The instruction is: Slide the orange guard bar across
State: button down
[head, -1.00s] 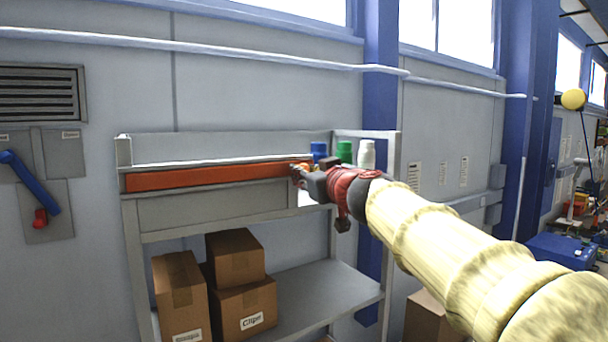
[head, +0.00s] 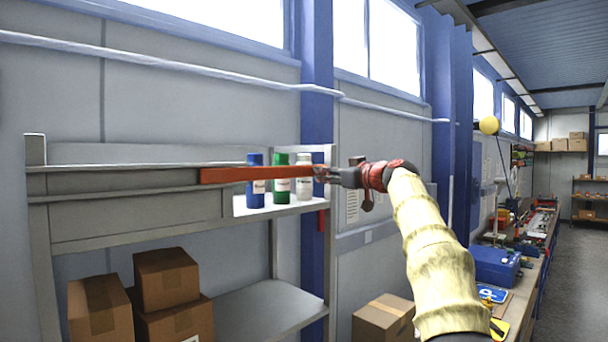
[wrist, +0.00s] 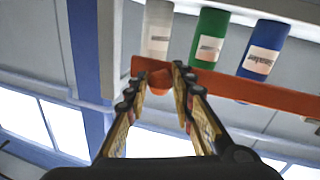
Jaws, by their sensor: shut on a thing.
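The orange guard bar (head: 232,174) runs level along the front of the upper shelf. It crosses in front of a blue bottle (head: 255,198), a green bottle (head: 281,188) and a white bottle (head: 304,187). My gripper (head: 322,174) is shut on the bar's right end, near the shelf's right post. In the wrist view, the fingertips of my gripper (wrist: 164,74) are either side of an orange part at the end of the bar (wrist: 260,92), with the three bottles behind it.
The grey shelf unit (head: 38,235) stands against the wall. Cardboard boxes (head: 166,278) sit on its lower shelf, and another box (head: 383,318) stands to the right.

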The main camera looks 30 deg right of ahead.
jog(key=w+d+p, duration=0.1)
jog(key=d+p, duration=0.1)
jog(key=d, duration=0.4)
jog(key=shift+w+r, duration=0.2)
jog(key=shift+w, duration=0.2)
jog(key=c, duration=1.9)
grip_release()
jog(key=o, duration=0.4)
jog(key=shift+w+d+f, duration=0.1)
jog(key=shift+d, duration=0.1)
jog(key=shift+c, duration=0.2)
jog(key=shift+o, duration=0.2)
jog(key=s+d, duration=0.1)
jog(key=s, duration=1.1)
jog(key=shift+d, duration=0.15)
